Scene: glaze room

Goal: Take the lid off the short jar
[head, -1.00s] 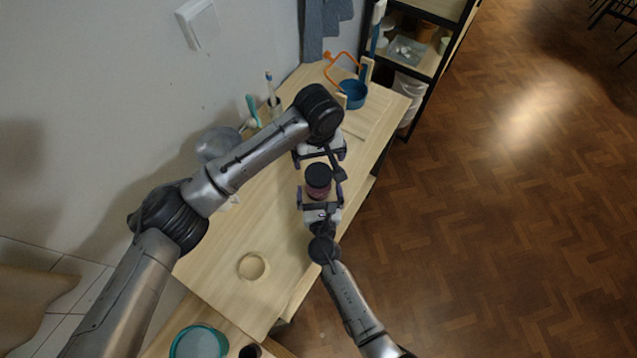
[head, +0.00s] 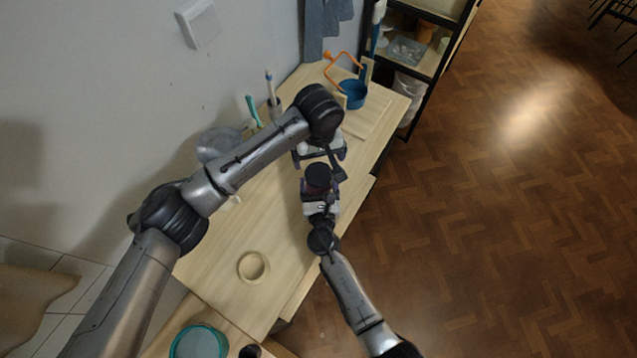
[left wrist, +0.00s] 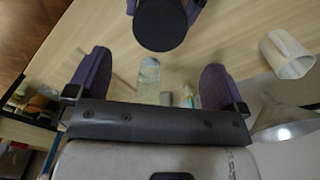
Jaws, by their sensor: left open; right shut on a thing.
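The short jar (head: 321,191) shows in the head view with its round black lid (head: 317,174) on top. The lid also shows at the top of the left wrist view (left wrist: 160,22). My right gripper (head: 320,197) is shut on the jar from the near side, its purple fingers on either side of it in the left wrist view. My left gripper (left wrist: 155,72) is open and empty, its purple fingers spread short of the jar and pointing towards it. In the head view it is just beyond the jar, partly under my left arm. The jar's lower part is hidden.
A clear bottle (left wrist: 149,80) stands on the table, with a white cup (left wrist: 287,54) and a grey funnel-shaped thing (left wrist: 283,122) nearby. A blue pot (head: 352,94) stands at the far end. A pale round ring (head: 253,267) lies on the near table, with clear wood around it.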

